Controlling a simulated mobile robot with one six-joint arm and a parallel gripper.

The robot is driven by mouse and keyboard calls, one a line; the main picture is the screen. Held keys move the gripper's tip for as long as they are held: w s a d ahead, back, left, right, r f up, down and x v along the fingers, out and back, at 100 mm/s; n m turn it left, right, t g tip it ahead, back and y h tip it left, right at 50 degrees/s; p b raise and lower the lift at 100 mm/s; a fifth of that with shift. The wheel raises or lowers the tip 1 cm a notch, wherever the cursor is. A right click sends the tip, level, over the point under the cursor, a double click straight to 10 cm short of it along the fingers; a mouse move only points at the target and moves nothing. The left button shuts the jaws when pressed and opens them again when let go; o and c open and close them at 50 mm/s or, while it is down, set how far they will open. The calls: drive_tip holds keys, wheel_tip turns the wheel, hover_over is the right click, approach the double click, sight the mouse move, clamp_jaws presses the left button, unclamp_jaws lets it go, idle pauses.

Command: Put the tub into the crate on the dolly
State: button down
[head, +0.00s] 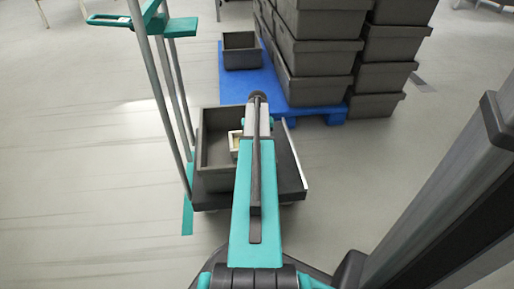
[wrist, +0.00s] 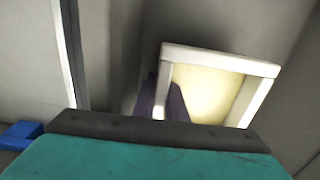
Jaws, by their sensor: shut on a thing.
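The tub (wrist: 218,58) is small and pale with a cream-yellow inside. It shows tilted in the wrist view. My gripper (wrist: 165,103) is shut on its wall; only a dark finger shows there. In the head view the tub (head: 234,142) is partly hidden by my arm and lies within the outline of the grey crate (head: 203,158), towards its right side. I cannot tell whether the tub touches the crate floor. The crate stands on the dark dolly (head: 290,178), and my arm hides its right part.
A blue pallet (head: 232,87) behind the dolly bears tall stacks of grey crates (head: 318,55) and one lone crate (head: 240,58). A grey and teal upright frame (head: 165,75) stands at the dolly's left. The floor to the left is clear.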

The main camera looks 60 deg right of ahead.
idle(0.3)
drive_tip(key=c, duration=2.1)
unclamp_jaws()
wheel_tip(320, 180, up, 12)
drive_tip(key=p, duration=0.5)
drive_tip(key=shift+r+p, duration=0.1)
drive_tip(key=shift+p, duration=0.25)
